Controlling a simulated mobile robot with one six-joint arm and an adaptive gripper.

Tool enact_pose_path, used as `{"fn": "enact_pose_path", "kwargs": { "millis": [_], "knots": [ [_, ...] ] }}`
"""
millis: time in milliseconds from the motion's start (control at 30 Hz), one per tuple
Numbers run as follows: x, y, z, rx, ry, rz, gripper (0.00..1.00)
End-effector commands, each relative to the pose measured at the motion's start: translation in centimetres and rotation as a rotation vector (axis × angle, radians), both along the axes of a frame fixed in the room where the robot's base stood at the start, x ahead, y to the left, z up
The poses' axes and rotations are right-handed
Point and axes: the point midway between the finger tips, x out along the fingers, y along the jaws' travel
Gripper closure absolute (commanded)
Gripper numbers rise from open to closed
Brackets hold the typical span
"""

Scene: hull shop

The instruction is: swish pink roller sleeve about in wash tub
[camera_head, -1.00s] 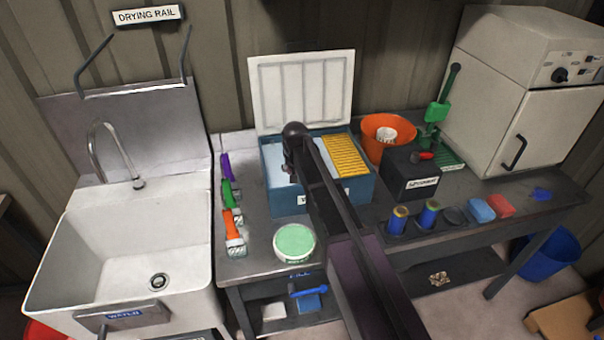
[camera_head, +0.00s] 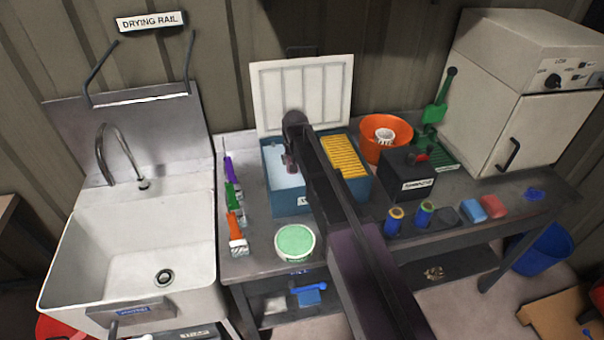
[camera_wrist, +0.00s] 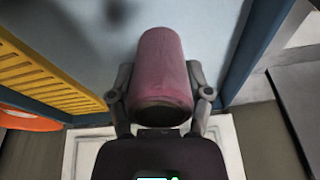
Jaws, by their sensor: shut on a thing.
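The pink roller sleeve (camera_wrist: 160,65) is held lengthwise between the two fingers of my gripper (camera_wrist: 161,92), which is shut on it. A pale blue surface of the wash tub lies behind it in the wrist view. In the head view the blue wash tub (camera_head: 289,204) stands on the bench, with a yellow grid (camera_head: 345,158) on its right side and a pale upright lid behind. The sleeve is over or in the open left part of the tub; I cannot tell how deep. My arm hides the tub's middle.
A white sink (camera_head: 85,240) stands left. Several brushes (camera_head: 236,225) and a round green-topped tin (camera_head: 295,242) are left and front of the tub.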

Motion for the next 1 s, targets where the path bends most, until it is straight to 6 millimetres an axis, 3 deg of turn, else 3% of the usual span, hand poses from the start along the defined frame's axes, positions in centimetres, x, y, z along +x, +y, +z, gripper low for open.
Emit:
{"fn": "enact_pose_path", "kwargs": {
  "millis": [1000],
  "knots": [
    [0.0,0.0,6.0,0.0,0.0,0.0,0.79]
  ]
}}
